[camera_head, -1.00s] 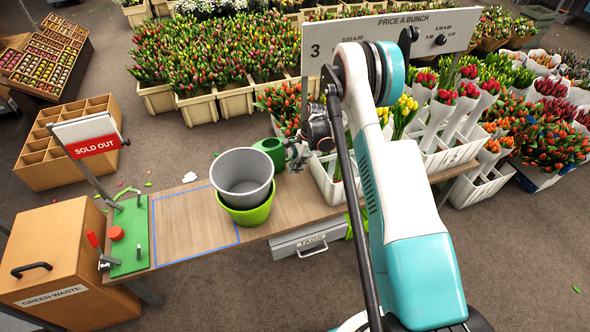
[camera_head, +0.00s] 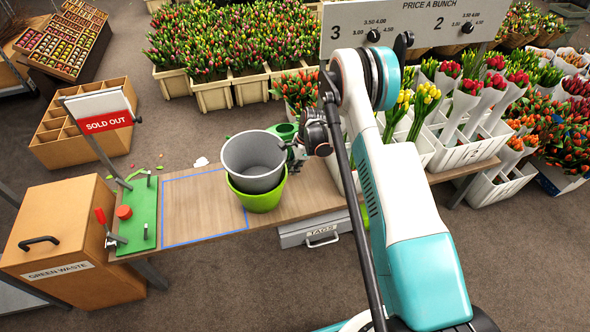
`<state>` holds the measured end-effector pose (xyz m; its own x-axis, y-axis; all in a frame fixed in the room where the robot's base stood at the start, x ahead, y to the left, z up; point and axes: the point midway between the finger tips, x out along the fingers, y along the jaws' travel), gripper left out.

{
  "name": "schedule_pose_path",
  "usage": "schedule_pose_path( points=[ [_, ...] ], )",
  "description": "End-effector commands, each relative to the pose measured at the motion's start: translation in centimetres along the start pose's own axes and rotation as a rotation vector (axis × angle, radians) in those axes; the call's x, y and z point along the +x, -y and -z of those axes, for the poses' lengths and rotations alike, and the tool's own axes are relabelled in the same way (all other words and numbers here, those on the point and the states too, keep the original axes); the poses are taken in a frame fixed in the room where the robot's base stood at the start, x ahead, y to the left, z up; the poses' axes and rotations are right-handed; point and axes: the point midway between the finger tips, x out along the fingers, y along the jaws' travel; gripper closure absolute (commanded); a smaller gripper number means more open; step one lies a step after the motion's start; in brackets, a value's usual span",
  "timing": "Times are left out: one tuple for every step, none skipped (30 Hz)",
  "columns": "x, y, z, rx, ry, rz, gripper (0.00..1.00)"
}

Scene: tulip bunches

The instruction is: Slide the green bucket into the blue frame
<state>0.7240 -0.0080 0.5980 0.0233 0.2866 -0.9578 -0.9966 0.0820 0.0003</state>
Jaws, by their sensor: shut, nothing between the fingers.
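The green bucket (camera_head: 258,201) stands upright on the wooden table, with a grey bucket (camera_head: 254,180) nested in it. The blue frame (camera_head: 203,238) is a thin outline on the table to its left. The green bucket is at the frame's right edge and hides part of it; most of the frame's inside is bare. My gripper (camera_head: 291,158) is shut and empty, just right of the buckets near the grey rim. The arm partly hides it, and I cannot tell whether it touches them.
A green watering can (camera_head: 284,131) stands behind the buckets, close to my gripper. A green board (camera_head: 138,222) with a red knob and posts lies left of the frame. A tags drawer (camera_head: 312,232) hangs below the table.

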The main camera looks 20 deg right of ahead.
Motion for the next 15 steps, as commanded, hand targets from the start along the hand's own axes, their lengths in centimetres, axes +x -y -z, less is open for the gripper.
schedule_pose_path(
  points=[
    [0.0, 0.0, 0.0, 0.0, 0.0, 0.0, 1.0],
    [0.0, 0.0, -0.1, 0.0, 0.0, 0.0, 1.0],
    [0.1, 0.0, -0.3, -0.001, 0.0, 0.0, 1.0],
    [0.2, 0.0, -0.6, -0.001, 0.0, 0.0, 1.0],
    [0.3, 0.0, -0.9, -0.002, 0.0, 0.0, 1.0],
    [0.5, 0.0, -1.7, -0.004, 0.0, 0.0, 1.0],
    [0.7, 0.0, -2.4, -0.005, 0.0, -0.001, 1.0],
    [1.0, 0.0, -3.2, -0.005, 0.0, -0.001, 1.0],
    [1.3, 0.0, -4.3, -0.006, 0.0, -0.001, 1.0],
    [1.6, 0.0, -5.2, -0.006, 0.0, -0.001, 1.0],
    [1.9, 0.0, -6.0, -0.006, 0.0, -0.001, 1.0],
    [2.2, 0.0, -7.2, -0.006, 0.0, -0.002, 1.0],
    [2.5, 0.0, -8.1, -0.005, 0.0, -0.002, 1.0],
    [2.7, 0.0, -8.9, -0.006, 0.0, -0.002, 1.0],
    [3.1, 0.0, -10.1, -0.005, 0.0, -0.001, 1.0]
  ],
)
